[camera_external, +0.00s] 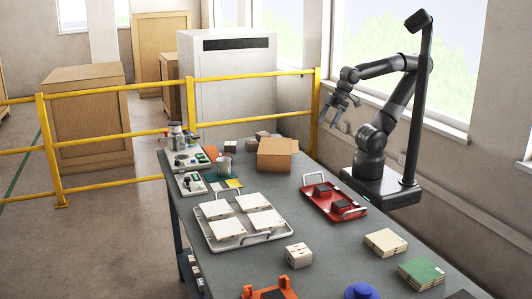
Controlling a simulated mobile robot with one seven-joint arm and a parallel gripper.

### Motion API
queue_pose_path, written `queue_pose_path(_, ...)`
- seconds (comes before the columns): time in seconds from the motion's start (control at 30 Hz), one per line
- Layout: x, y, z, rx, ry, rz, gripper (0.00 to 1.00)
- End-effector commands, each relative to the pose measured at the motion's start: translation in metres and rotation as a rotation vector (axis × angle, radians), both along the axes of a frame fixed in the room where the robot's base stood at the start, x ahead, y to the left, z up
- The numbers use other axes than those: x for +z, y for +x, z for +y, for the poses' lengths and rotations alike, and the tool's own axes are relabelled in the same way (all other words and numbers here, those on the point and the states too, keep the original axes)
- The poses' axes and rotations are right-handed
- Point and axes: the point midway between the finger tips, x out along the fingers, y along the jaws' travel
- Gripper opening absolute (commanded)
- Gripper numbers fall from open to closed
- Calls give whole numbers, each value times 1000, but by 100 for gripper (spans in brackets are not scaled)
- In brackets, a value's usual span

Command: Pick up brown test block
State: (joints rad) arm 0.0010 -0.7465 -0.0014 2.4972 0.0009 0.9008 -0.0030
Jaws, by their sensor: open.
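My gripper (330,118) is open and empty, raised in the air above the right side of the workbench, pointing down and left. Two small dark blocks lie on a red tray (313,200): one at the back (322,192) and one at the front (340,207). Small brownish-grey blocks (262,136) sit at the far end of the bench, behind an open cardboard box (274,160) that partly hides them. I cannot tell for sure which block is the brown test block. My gripper is well apart from all of these.
A white tray (207,237) holds several pale tiles. A pale block with holes (298,255), stacked beige tiles (385,242), green-topped tiles (421,272), an orange fixture (268,292) and a blue item (362,291) stand nearer. Instruments (185,160) line the left edge. Yellow rails (250,74) run behind.

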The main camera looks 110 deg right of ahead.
Motion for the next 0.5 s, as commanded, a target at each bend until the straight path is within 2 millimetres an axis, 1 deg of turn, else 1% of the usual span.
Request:
queue_pose_path(0.13,5,15,-9,-8,10,26,80)
queue_pose_path(0.27,13,43,-30,-19,25,72,80)
queue_pose_path(0.37,16,67,-52,-29,37,109,80)
queue_pose_path(0.5,16,100,-87,-46,50,158,80)
